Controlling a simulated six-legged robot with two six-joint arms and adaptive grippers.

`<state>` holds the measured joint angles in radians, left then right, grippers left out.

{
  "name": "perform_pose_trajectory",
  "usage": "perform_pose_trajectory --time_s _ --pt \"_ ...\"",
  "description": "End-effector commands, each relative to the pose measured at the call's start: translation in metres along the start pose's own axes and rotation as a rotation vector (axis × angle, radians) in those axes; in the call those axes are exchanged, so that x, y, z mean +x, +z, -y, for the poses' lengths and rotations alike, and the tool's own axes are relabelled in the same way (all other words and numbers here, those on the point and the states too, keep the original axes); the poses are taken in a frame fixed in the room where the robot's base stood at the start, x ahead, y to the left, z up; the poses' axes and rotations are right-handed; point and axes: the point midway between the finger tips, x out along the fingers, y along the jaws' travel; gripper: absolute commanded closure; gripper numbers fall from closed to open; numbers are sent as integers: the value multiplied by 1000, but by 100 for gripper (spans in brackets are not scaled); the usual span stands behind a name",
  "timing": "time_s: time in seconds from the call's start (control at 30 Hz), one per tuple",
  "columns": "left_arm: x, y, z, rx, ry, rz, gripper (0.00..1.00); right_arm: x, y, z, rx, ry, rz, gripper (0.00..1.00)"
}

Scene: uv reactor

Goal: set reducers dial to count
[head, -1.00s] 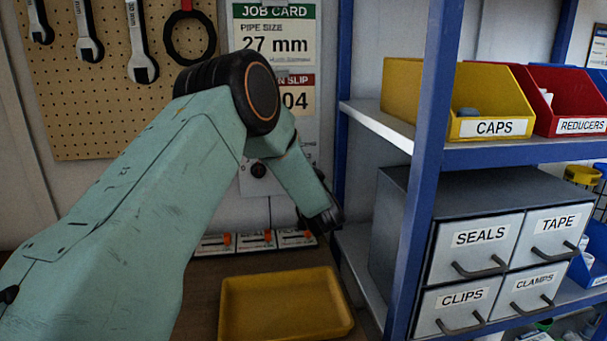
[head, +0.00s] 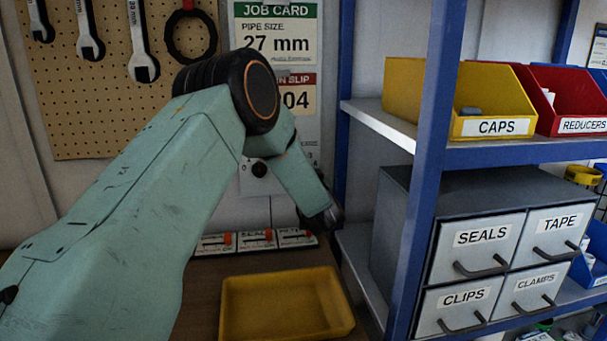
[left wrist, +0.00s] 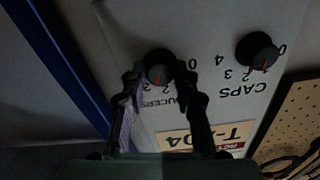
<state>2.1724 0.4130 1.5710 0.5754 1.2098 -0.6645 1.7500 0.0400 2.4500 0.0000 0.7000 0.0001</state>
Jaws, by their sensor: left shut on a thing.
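The reducers dial (left wrist: 158,72), a black knob with a red pointer mark, sits on a pale panel that appears upside down in the left wrist view. My left gripper (left wrist: 161,78) has a finger on each side of this dial and is shut on it. Digits 0, 2 and 3 show around it; the rest of its scale is hidden by the fingers. In the head view my left gripper (head: 328,216) is at the panel's lower right, and the reducers dial is hidden behind my arm. My right gripper is out of view.
A blue shelf post (head: 432,170) stands to the right. A yellow tray (head: 285,305) lies on the bench below. The job card (head: 275,35) hangs above.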

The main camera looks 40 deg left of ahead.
Motion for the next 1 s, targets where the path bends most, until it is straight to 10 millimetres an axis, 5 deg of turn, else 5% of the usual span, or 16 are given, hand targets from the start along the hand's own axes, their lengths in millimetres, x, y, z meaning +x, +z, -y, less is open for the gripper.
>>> perform_pose_trajectory --time_s 1.0 --pt "0 1 0 -622 1 0 100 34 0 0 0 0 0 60"
